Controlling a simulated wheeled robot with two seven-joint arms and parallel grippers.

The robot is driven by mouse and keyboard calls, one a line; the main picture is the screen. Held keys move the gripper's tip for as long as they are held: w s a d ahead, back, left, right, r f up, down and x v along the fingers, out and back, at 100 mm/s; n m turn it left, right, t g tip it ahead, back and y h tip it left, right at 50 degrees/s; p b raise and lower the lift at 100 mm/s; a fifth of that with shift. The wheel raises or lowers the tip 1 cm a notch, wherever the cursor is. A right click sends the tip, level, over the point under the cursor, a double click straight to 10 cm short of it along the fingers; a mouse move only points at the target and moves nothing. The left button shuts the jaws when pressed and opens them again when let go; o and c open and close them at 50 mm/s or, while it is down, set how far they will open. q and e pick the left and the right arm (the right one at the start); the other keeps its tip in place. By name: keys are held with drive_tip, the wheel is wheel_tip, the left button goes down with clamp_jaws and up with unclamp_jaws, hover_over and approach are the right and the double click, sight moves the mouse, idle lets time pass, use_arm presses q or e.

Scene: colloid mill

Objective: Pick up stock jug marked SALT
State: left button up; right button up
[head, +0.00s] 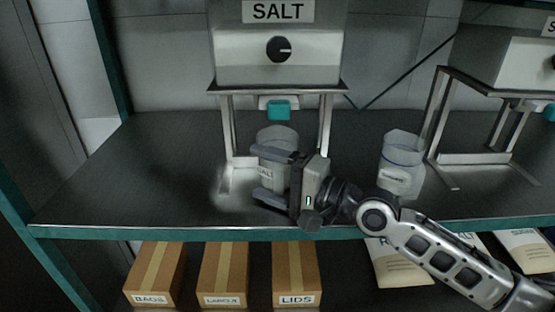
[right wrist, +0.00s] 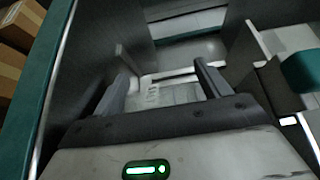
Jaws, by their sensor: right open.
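The stock jug marked SALT (head: 277,135) is translucent and stands upright under the SALT dispenser (head: 279,67), below its teal nozzle (head: 279,109). Its label is partly hidden by my right gripper (head: 263,174). That gripper is open, level, with one finger on each side of the jug's body in the head view. In the right wrist view the jug (right wrist: 178,94) and its pale label show between the two spread fingers (right wrist: 160,78). I cannot tell whether either finger touches it. My left gripper is not in view.
A second labelled translucent jug (head: 400,165) stands to the right, beside another dispenser's metal stand (head: 440,120). The dispenser legs (head: 326,125) stand close around the SALT jug. The shelf's teal front edge (head: 150,232) runs below; boxes (head: 223,275) sit underneath. The shelf's left part is clear.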

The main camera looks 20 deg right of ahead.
drive_tip(key=shift+c, duration=0.4)
drive_tip(key=c, duration=1)
drive_tip(key=shift+r, duration=0.1)
drive_tip(key=shift+c, duration=0.8)
drive_tip(key=shift+r, duration=0.1)
